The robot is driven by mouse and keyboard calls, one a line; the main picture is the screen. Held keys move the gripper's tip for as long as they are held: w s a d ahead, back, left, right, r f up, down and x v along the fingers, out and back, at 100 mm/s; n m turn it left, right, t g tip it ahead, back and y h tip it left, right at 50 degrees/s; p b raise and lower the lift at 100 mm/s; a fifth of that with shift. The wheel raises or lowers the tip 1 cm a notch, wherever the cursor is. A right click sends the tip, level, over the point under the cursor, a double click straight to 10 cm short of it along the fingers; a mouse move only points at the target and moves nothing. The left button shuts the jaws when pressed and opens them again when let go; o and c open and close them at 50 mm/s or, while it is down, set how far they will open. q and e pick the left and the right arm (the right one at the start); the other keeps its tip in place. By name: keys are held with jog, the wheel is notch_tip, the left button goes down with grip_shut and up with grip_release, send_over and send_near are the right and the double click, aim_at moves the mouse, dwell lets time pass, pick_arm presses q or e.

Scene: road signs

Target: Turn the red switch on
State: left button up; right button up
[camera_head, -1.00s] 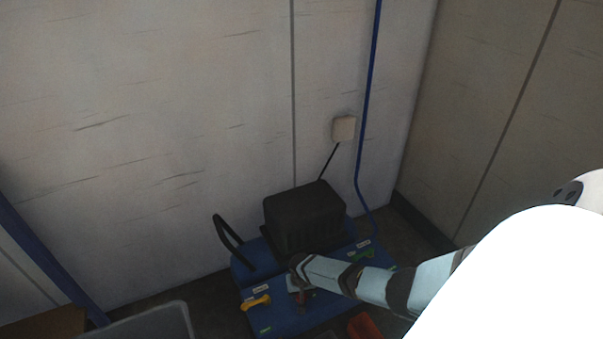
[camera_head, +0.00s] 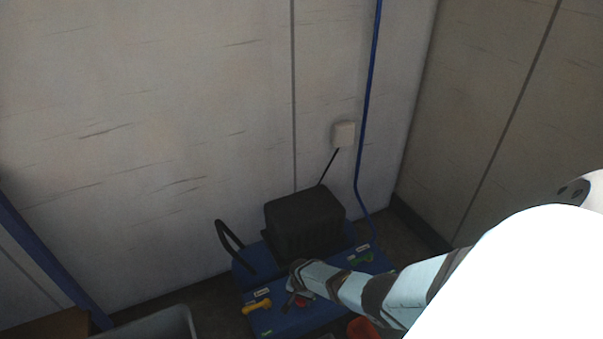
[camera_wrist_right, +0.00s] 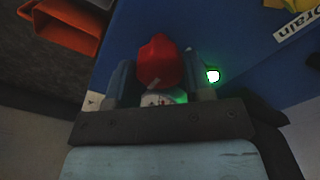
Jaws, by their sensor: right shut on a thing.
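The red switch (camera_wrist_right: 158,62) sits between the two fingers of my right gripper (camera_wrist_right: 160,80) in the right wrist view, and the gripper is shut on it. A small green light (camera_wrist_right: 213,76) glows beside the right finger. In the head view the red switch (camera_head: 304,300) shows only partly, beside my right gripper (camera_head: 294,293), on the blue machine (camera_head: 285,322). My left gripper is not in view.
A black box (camera_head: 305,222) tops the blue machine, with a curved black handle (camera_head: 229,243) to its left. An orange container (camera_head: 362,328) and a grey bin (camera_head: 165,322) stand nearby.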

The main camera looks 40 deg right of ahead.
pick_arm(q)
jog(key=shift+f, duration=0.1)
pick_arm(e)
jog(key=o, duration=0.9)
jog(key=shift+r, duration=0.15)
jog(key=shift+r+p, duration=0.35)
jog(key=shift+p, duration=0.05)
pick_arm(q)
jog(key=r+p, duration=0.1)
jog(key=p, duration=0.2)
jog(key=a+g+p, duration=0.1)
jog(key=p, duration=0.3)
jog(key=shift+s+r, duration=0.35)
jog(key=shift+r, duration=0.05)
pick_arm(e)
notch_tip(320, 180, up, 13)
jog(key=shift+f, duration=0.1)
